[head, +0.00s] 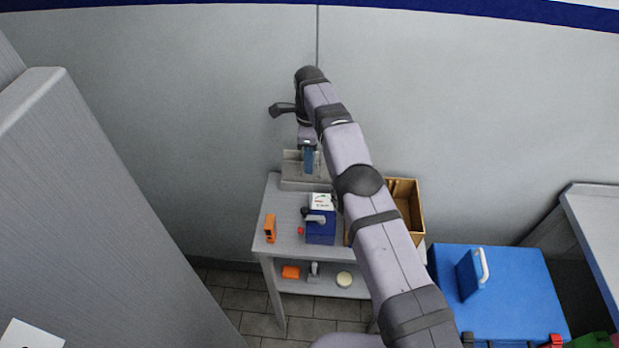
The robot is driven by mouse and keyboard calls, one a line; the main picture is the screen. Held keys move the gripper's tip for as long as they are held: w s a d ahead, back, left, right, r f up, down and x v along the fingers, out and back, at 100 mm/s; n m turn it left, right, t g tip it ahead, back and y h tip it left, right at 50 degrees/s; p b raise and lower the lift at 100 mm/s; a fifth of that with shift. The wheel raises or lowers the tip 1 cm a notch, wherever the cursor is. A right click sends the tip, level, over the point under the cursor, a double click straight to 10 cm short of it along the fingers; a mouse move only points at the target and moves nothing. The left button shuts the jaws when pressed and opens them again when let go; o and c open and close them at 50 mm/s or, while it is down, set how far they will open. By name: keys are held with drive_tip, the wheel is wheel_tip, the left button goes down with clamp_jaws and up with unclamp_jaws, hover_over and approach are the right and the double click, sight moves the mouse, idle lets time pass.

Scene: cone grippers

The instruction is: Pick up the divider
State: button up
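My arm reaches from the bottom right up over a small grey table, and its end points down toward the back of the tabletop. My gripper (309,168) shows as a narrow blue part below the wrist, right over a grey open box (289,183). It is too small to tell whether its fingers are open or shut, or whether it touches the box. No part is clearly recognisable as the divider; a blue upright piece with a pale handle (473,273) stands on a blue surface at the right, and I cannot tell whether it is the divider.
On the table (285,232) stand a blue-and-white device (321,232), an orange item (270,228) and a tan wooden box (407,202), partly behind my arm. A lower shelf (325,287) holds small items. A grey panel (90,190) fills the left; a wall stands behind.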

sight(310, 177)
drive_tip(key=shift+f, duration=0.8)
drive_tip(key=shift+f+p, duration=0.55)
drive_tip(key=shift+f, duration=1.7)
drive_tip(key=shift+c, duration=0.4)
clamp_jaws()
